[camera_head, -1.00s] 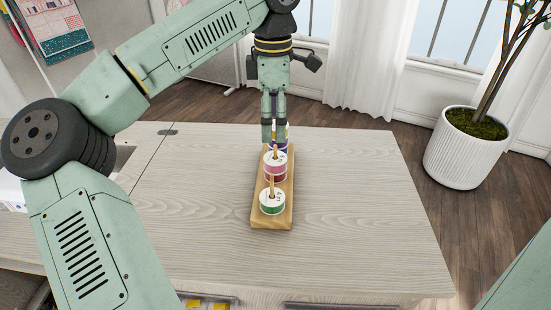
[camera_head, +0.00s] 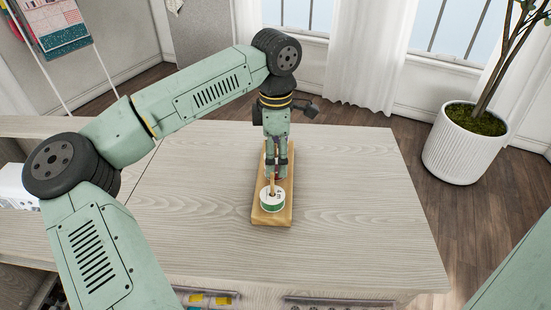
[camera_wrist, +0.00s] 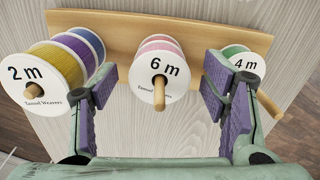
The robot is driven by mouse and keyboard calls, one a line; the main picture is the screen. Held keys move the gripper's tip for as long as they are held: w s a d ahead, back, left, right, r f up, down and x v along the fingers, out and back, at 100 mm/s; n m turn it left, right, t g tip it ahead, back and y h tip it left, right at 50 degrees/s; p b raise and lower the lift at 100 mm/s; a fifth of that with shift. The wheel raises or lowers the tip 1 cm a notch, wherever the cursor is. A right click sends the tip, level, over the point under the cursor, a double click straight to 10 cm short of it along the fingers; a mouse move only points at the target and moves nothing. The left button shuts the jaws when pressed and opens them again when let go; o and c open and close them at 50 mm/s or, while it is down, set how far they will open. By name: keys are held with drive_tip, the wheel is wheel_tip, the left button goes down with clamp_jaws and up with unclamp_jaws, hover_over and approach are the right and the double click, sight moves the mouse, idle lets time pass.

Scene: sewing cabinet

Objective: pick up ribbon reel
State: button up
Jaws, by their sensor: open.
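A wooden rack (camera_head: 285,213) with upright pegs stands on the table and holds several ribbon reels. The green reel (camera_head: 271,203) sits at its near end in the head view, and in the wrist view the green reel marked "4 m" (camera_wrist: 244,62) is at the right, partly behind a finger. The pink reel marked "6 m" (camera_wrist: 160,72) is in the middle of the wrist view. Yellow (camera_wrist: 47,72) and purple reels share the left peg, marked "2 m". My gripper (camera_wrist: 157,92) is open, its fingers either side of the pink reel. It holds nothing. In the head view my gripper (camera_head: 276,170) hides the middle of the rack.
The pale wood tabletop (camera_head: 360,200) is clear around the rack. A white machine-like object (camera_head: 18,186) stands at the left, partly behind my arm. A potted plant (camera_head: 456,150) stands on the floor at right.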

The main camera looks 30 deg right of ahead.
drive_tip(key=shift+c, duration=0.5)
drive_tip(key=c, duration=1)
wheel_tip(320, 180, up, 10)
drive_tip(key=shift+r+b, duration=0.1)
drive_tip(key=shift+b, duration=0.6)
